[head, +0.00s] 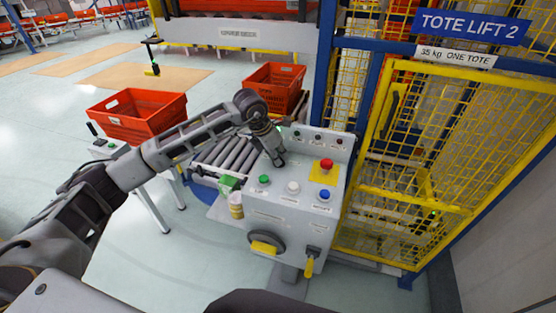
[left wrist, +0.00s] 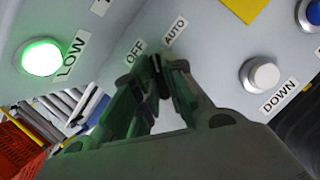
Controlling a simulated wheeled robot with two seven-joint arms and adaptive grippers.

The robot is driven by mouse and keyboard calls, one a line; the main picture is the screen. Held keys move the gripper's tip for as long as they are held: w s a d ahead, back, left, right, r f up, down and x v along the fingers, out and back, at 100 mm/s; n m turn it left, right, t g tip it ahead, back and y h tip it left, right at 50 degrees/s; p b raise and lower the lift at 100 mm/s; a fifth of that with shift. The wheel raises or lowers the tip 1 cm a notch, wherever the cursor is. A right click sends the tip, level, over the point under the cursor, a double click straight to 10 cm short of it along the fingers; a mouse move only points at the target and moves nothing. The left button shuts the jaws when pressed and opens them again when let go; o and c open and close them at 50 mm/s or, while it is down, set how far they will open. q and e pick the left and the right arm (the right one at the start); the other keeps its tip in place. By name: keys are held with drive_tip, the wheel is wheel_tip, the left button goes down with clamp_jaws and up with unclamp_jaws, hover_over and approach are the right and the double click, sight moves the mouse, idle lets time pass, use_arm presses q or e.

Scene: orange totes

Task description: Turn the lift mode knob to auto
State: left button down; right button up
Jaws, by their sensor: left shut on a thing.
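The grey control box (head: 290,214) of the tote lift stands at centre right in the head view. My left gripper (head: 279,160) reaches its top at the back left and hides the lift mode knob there. In the left wrist view, my left gripper (left wrist: 159,78) is shut on the dark knob (left wrist: 158,63), which shows only in part between the fingertips. The OFF label (left wrist: 135,50) and the AUTO label (left wrist: 174,32) lie just beyond the fingers. Which label the knob points to cannot be told. My right gripper is not in view.
A green button (head: 264,180), white button (head: 293,187), blue button (head: 324,194) and red button (head: 326,164) sit close by. A lit green LOW lamp (left wrist: 42,57) is left of the fingers. A yellow mesh cage (head: 440,150) stands right. Orange totes (head: 136,115) are left.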

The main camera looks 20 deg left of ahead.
use_arm(q)
drive_tip(key=shift+s+f+m+b, duration=0.1)
drive_tip(key=shift+f+m+b, duration=0.3)
drive_tip(key=shift+m, duration=0.3)
drive_tip(key=shift+r+m+g+h, duration=0.1)
drive_tip(key=shift+m+g+h, duration=0.2)
drive_tip(key=shift+g, duration=0.1)
drive_tip(key=c, duration=1.5)
unclamp_jaws()
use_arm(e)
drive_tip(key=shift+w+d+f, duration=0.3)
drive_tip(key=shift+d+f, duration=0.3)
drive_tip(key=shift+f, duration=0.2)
use_arm(q)
drive_tip(key=shift+r, duration=0.1)
drive_tip(key=shift+a+r, duration=0.2)
drive_tip(key=shift+r, duration=0.45)
drive_tip(key=v, duration=1)
drive_tip(key=shift+s+r, duration=0.2)
